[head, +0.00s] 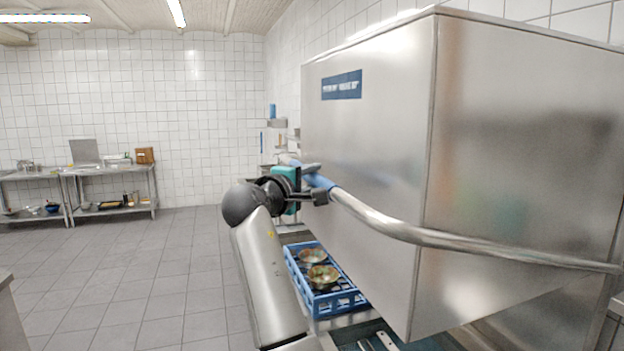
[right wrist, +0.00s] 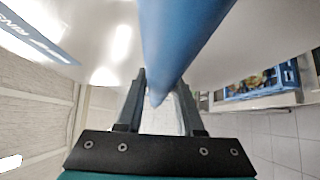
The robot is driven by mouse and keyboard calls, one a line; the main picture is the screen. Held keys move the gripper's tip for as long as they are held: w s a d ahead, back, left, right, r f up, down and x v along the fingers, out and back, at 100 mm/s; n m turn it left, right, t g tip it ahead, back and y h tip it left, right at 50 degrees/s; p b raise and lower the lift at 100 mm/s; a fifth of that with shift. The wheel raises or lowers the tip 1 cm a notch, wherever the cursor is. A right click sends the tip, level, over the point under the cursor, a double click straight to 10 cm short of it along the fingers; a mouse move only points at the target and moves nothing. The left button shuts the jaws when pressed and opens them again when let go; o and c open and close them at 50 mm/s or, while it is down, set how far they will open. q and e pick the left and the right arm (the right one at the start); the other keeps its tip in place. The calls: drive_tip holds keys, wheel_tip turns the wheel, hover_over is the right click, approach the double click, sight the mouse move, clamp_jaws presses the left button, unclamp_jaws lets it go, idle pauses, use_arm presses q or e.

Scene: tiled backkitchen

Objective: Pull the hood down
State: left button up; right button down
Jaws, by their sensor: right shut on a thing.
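The hood (head: 375,140) is a large steel box with a blue label, standing raised above the machine's bed at the right of the head view. A bent steel bar handle (head: 440,238) with a blue grip section (head: 322,184) runs around its front. My right gripper (head: 318,190) is shut on the blue section of the handle. In the right wrist view the blue handle (right wrist: 178,45) passes between the two fingers (right wrist: 160,105). My left gripper does not show in either view.
A blue crate (head: 328,298) with bowls (head: 322,277) sits under the raised hood. Steel tables (head: 108,171) with kitchenware stand along the far left wall. The tiled floor (head: 150,255) at left is clear.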

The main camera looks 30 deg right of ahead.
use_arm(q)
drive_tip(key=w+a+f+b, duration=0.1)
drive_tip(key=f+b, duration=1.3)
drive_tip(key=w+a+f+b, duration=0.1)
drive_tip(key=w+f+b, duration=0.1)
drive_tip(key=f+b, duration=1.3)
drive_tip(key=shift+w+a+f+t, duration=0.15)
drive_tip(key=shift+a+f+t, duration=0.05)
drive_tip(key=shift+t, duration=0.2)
use_arm(e)
wheel_tip(320, 180, down, 42)
drive_tip(key=n+t+h, duration=0.2)
drive_tip(key=n, duration=0.1)
drive_tip(key=shift+d+r, duration=0.2)
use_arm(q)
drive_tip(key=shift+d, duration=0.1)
use_arm(e)
drive_tip(key=shift+s, duration=0.1)
drive_tip(key=c, duration=1)
unclamp_jaws()
drive_tip(key=o, duration=0.4)
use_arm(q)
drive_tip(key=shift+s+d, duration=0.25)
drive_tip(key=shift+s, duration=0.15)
use_arm(e)
drive_tip(key=shift+o, duration=0.2)
drive_tip(key=shift+r, duration=0.1)
